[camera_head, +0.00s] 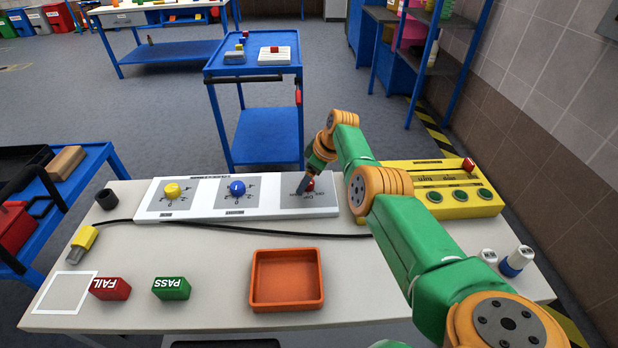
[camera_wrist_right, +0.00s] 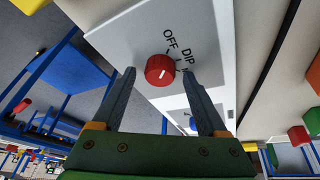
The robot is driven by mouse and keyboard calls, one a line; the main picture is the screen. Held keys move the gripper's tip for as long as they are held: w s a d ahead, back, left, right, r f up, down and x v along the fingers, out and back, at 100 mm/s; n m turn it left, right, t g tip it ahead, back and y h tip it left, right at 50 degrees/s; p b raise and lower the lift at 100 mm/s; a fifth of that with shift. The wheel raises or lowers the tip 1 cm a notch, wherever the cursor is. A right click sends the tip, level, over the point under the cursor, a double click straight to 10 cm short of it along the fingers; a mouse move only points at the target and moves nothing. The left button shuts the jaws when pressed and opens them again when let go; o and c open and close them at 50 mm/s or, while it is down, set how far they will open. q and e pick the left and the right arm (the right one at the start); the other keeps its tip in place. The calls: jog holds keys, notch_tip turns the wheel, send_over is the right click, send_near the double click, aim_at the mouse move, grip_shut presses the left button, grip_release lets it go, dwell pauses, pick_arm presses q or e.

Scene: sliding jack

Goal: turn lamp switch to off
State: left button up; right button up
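The lamp switch is a red knob (camera_wrist_right: 160,70) with a white pointer line, on a grey plate marked OFF and DIP. In the head view the red knob (camera_head: 309,185) sits at the right end of the white switch panel (camera_head: 150,213), partly hidden by my right gripper (camera_head: 304,183). In the right wrist view my right gripper (camera_wrist_right: 158,74) is open. Its fingertips lie on either side of the knob with visible gaps. The pointer is angled toward the marks near DIP, not clearly at OFF. My left gripper is not in view.
A yellow knob (camera_head: 172,190) and a blue knob (camera_head: 237,188) share the panel. A yellow button box (camera_head: 440,187) stands to the right. An orange tray (camera_head: 287,279), a red FAIL block (camera_head: 110,289) and a green PASS block (camera_head: 171,288) lie in front. A black cable runs before the panel.

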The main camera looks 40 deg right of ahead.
aim_at(312, 183)
jog(key=p+v, duration=0.2)
jog(key=p, duration=0.1)
jog(key=p+v, duration=0.1)
jog(key=p, duration=0.1)
jog(key=shift+w+r, duration=0.15)
jog(key=shift+r, duration=0.2)
jog(key=v, duration=0.3)
jog(key=shift+s+r+p, duration=0.15)
jog(key=shift+s+p, duration=0.15)
